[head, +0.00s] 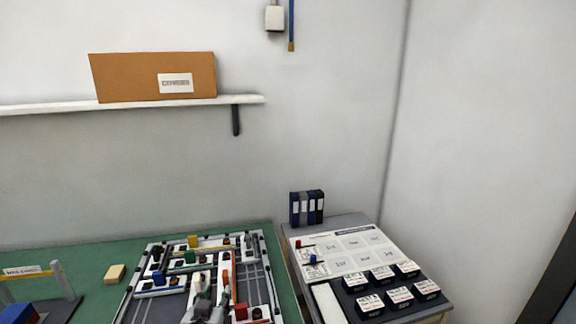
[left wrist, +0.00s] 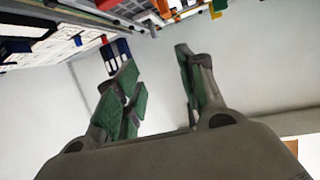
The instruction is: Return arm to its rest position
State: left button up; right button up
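My left gripper (head: 205,292) shows in part at the bottom of the head view, in front of the feeder board (head: 258,262). In the left wrist view its two green-padded fingers (left wrist: 160,88) stand wide apart. Nothing is between them; only pale wall shows in the gap. My right gripper is in neither view.
The board lies on a green table (head: 95,262) with several coloured blocks. To the right, a grey side table (head: 345,221) holds a white sheet (head: 350,247), black labelled boxes (head: 383,277) and blue binders (head: 307,208). A wall shelf (head: 50,108) carries a cardboard box (head: 130,78).

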pick_arm(q)
jog(key=s+a+f+m+g+h, duration=0.1)
jog(key=s+f+g, duration=0.5)
jog(key=s, duration=0.5)
jog(key=s+a+f+m+g, duration=0.15)
jog(key=s+f+g, duration=0.25)
jog(key=s+f, duration=0.5)
jog(key=s+f+g, duration=0.1)
jog(key=s+f, duration=0.1)
jog(key=f, duration=1.3)
jog(key=s+f, duration=0.2)
jog(key=f, duration=1.3)
jog(key=s+a+f+g, duration=0.1)
jog(key=s+a+f, duration=0.1)
jog(key=s+f, duration=0.8)
jog(key=s+a+f, duration=0.2)
jog(key=s+f, duration=0.9)
jog(key=s, duration=0.1)
jog(key=shift+s+a+g, duration=0.25)
jog(key=shift+g, duration=0.15)
jog(key=shift+f, duration=0.1)
